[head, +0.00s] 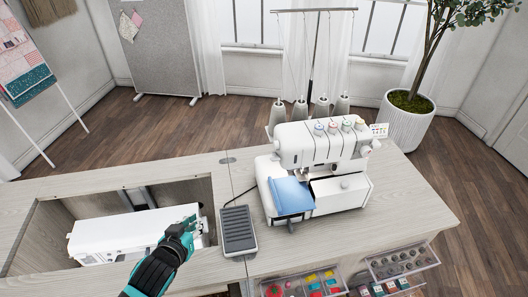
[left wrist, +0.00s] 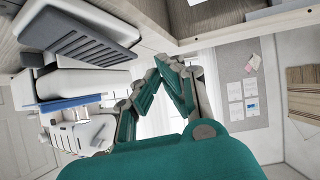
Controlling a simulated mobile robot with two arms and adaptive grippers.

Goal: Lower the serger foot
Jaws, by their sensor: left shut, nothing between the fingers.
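The white serger (head: 318,146) stands upright on the right part of the cabinet top, with thread cones behind it and coloured dials along its top. A blue fabric piece (head: 291,196) lies at its front left. The presser foot area is small and shaded, so I cannot tell whether the foot is up or down. My left gripper (head: 187,227) is over the cabinet opening, left of the pedal and well apart from the serger. In the left wrist view its teal fingers (left wrist: 167,62) meet at the tips with nothing between them. The serger also shows at the left there (left wrist: 82,133). My right gripper is not in view.
A grey foot pedal (head: 238,231) lies on the cabinet top between my left gripper and the serger. A white machine (head: 105,235) sits in the cabinet opening. Clear bins (head: 402,262) with small items are at the front right. The top right of the serger is clear.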

